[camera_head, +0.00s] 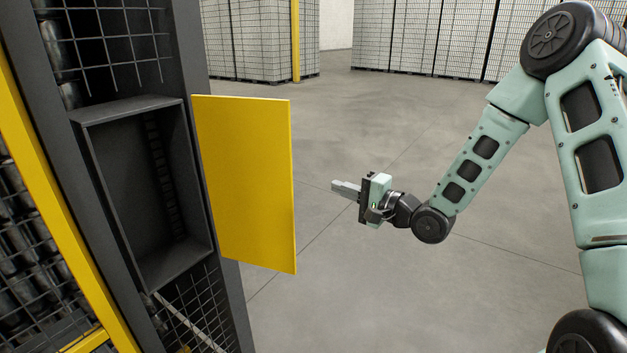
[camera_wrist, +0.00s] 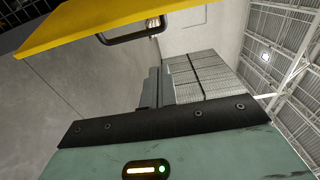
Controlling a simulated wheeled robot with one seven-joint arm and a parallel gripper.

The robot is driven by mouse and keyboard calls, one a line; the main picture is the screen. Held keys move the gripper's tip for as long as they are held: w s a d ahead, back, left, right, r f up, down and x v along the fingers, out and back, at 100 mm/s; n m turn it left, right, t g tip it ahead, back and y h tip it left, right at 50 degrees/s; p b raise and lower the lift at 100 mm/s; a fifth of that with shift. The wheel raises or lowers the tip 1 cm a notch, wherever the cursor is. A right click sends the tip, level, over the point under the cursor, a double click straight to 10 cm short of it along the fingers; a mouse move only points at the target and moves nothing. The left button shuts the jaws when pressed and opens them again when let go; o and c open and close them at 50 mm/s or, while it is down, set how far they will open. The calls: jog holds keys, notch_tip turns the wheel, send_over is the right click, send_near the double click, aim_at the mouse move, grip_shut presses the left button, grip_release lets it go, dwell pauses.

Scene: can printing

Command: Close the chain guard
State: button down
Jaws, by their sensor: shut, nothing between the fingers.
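The chain guard is a flat yellow door panel (camera_head: 244,183) standing open on the right side of a dark box opening (camera_head: 137,200). A chain runs down inside the box. My gripper (camera_head: 335,187) is right of the panel, apart from it, with its fingers shut and empty, pointing left. In the wrist view the yellow panel (camera_wrist: 85,22) crosses the top left, with a dark bar handle (camera_wrist: 132,34) on it. The shut fingers (camera_wrist: 158,88) show in the middle of the wrist view. The handle is hidden in the head view.
A yellow post (camera_head: 62,190) and wire mesh (camera_head: 195,310) frame the machine at the left. Tall stacks of cans (camera_head: 262,40) stand at the back. The grey floor (camera_head: 350,270) around my gripper is clear.

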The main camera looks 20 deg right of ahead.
jog(key=p+x, duration=0.4)
jog(key=x, duration=0.6)
jog(key=shift+s+a+p, duration=0.3)
jog(key=shift+s+a, duration=0.3)
jog(key=shift+s, duration=0.25)
jog(key=shift+s+a+p, duration=0.25)
jog(key=shift+s+a, duration=0.3)
jog(key=shift+s, duration=0.35)
